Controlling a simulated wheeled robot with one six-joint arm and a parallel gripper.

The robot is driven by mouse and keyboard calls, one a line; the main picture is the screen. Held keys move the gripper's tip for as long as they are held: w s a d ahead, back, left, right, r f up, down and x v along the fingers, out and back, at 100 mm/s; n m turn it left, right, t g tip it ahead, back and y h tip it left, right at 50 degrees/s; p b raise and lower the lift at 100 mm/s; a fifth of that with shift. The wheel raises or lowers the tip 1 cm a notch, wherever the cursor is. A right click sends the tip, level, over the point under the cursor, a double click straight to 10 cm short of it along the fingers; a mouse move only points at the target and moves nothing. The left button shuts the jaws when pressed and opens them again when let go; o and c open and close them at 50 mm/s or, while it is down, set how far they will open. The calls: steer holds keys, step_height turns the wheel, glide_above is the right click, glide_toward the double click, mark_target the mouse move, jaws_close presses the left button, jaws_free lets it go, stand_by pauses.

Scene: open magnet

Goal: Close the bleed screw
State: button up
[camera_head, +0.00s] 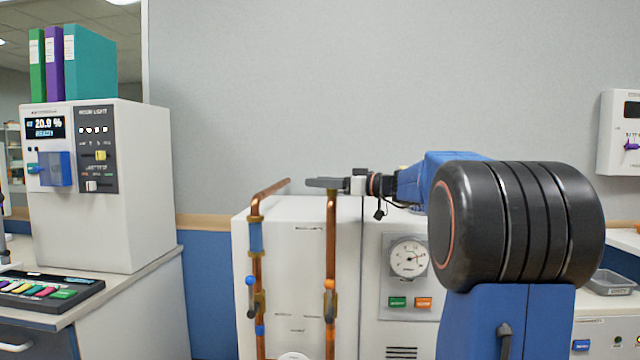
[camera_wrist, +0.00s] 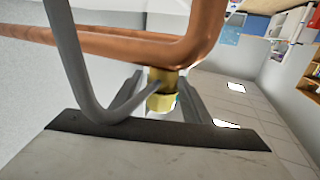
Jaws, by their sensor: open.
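Two upright copper pipes with brass fittings stand in front of a white cabinet. The right pipe (camera_head: 331,235) reaches up to my gripper (camera_head: 318,183), which lies level at its top end. In the wrist view, a brass fitting (camera_wrist: 162,78) sits under the bend of a copper pipe (camera_wrist: 150,45). My gripper (camera_wrist: 160,100) is open, with a finger on each side of that fitting. I cannot tell whether the fingers touch it. The bleed screw cannot be told apart clearly from this fitting.
The left copper pipe (camera_head: 257,270) carries a blue-handled valve (camera_head: 250,281). The white cabinet (camera_head: 300,275) has a pressure gauge (camera_head: 408,257). A grey curved rod (camera_wrist: 75,70) crosses the wrist view close to the gripper. An analyser box (camera_head: 90,190) stands on the left bench.

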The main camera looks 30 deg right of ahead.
steer(key=shift+w+a, duration=0.15)
steer(key=shift+w, duration=0.1)
steer(key=c, duration=1.1)
steer(key=shift+o, duration=0.3)
steer(key=shift+m+h, duration=0.3)
steer(key=shift+h, duration=0.1)
steer(key=shift+w+d+m+t+h, duration=0.1)
steer(key=shift+d+m+t+h, duration=0.35)
steer(key=shift+m+h, duration=1)
steer(key=shift+w+d+m+t+h, duration=0.1)
steer(key=shift+d+m+t+h, duration=0.4)
steer(key=shift+h, duration=1.45)
steer(key=shift+w+d+m+t+h, duration=0.15)
steer(key=shift+m+t+h, duration=0.4)
steer(key=shift+m+h, duration=1.05)
steer(key=shift+s+d+h, duration=0.1)
steer(key=shift+d+h, duration=0.1)
steer(key=shift+h, duration=0.3)
